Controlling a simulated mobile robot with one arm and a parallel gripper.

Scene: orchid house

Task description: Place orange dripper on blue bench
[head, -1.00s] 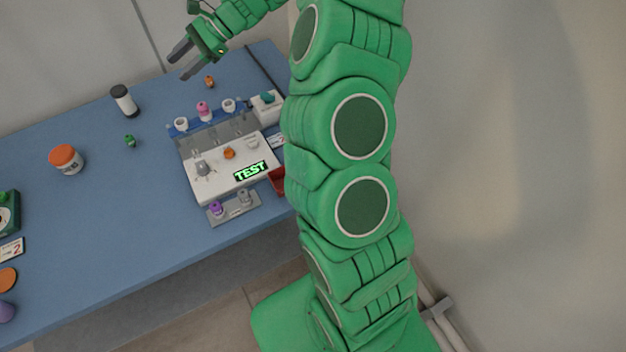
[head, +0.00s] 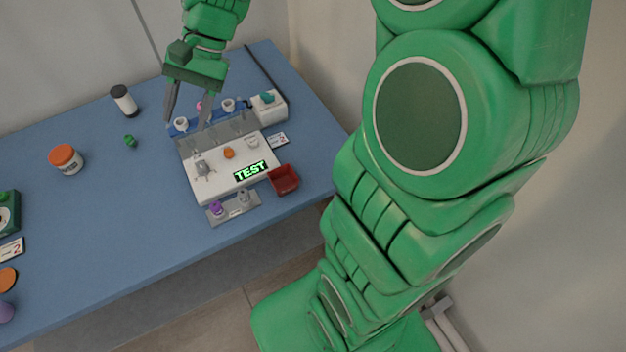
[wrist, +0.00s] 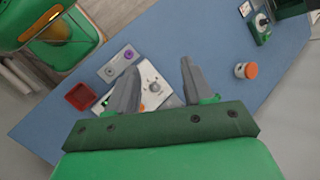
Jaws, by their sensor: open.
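A small orange piece (head: 229,153), which looks like the orange dripper, sits on the white device with the lit "TEST" display (head: 205,185). A bit of orange (wrist: 142,107) shows beside a finger in the wrist view. The blue bench (head: 110,215) carries the device and has wide bare areas; it also fills much of the wrist view (wrist: 215,30). My gripper (head: 187,120) is open and empty, above the bench near the back left of the device. Its two fingers (wrist: 158,68) are spread in the wrist view. A second small orange item seen behind the rack earlier is hidden now.
A blue rack (head: 178,131) with white cups stands behind the device. A red bin (head: 284,180) is at its right; a grey holder with a purple dripper (head: 216,208) is in front. A green dripper (head: 130,140), orange-lidded jar (head: 66,159) and black-capped bottle (head: 124,101) stand left.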

